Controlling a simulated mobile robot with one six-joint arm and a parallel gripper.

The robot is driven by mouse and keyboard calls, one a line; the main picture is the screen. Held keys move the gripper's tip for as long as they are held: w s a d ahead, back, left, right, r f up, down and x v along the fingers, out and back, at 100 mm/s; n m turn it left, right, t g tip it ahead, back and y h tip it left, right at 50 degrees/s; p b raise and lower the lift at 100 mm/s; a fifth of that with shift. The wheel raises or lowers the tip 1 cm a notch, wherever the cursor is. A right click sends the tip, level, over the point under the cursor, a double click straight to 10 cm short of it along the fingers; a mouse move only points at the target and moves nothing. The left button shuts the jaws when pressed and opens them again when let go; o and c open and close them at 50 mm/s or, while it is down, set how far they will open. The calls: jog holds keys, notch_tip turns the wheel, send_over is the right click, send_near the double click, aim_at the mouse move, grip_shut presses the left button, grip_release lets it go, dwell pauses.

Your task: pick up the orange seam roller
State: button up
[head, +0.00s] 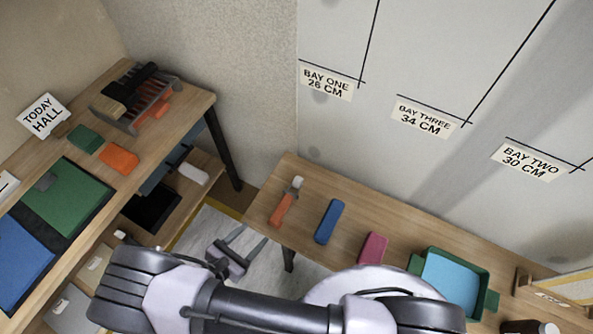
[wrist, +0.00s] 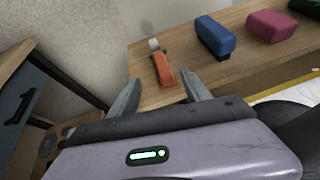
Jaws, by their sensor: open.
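The orange seam roller (head: 284,204) lies on the wooden table at the left end, its pale roller head toward the wall and its orange handle toward the front edge. It also shows in the wrist view (wrist: 163,70), ahead of and between my fingers.
On the same table (head: 268,187) a blue block (head: 329,221), a pink block (head: 373,247) and a green tray (head: 484,277) stand right of the roller. Open floor (head: 205,228) lies between.

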aim_at(273, 217)
jog(key=w+d+f+b, duration=0.1)
jog(key=w+f, duration=0.1)
jog(key=w, duration=0.1)
jog(key=w+d+f+n+b, duration=0.1)
jog(key=w+d+f, duration=0.1)
jog(key=w+f, duration=0.1)
jog(key=w+d+f+n+t+y+b, duration=0.1)
jog(key=w+f, duration=0.2)
jog(key=shift+d+b, duration=0.2)
jog(key=shift+b, duration=0.1)
jog(key=b+x, duration=0.1)
jog(key=x, duration=0.1)
jog(key=b+x, duration=0.1)
jog(key=x, duration=0.2)
jog(key=shift+d, duration=0.45)
jog(key=shift+w+d, duration=0.1)
jog(key=shift+w, duration=0.2)
grip_shut()
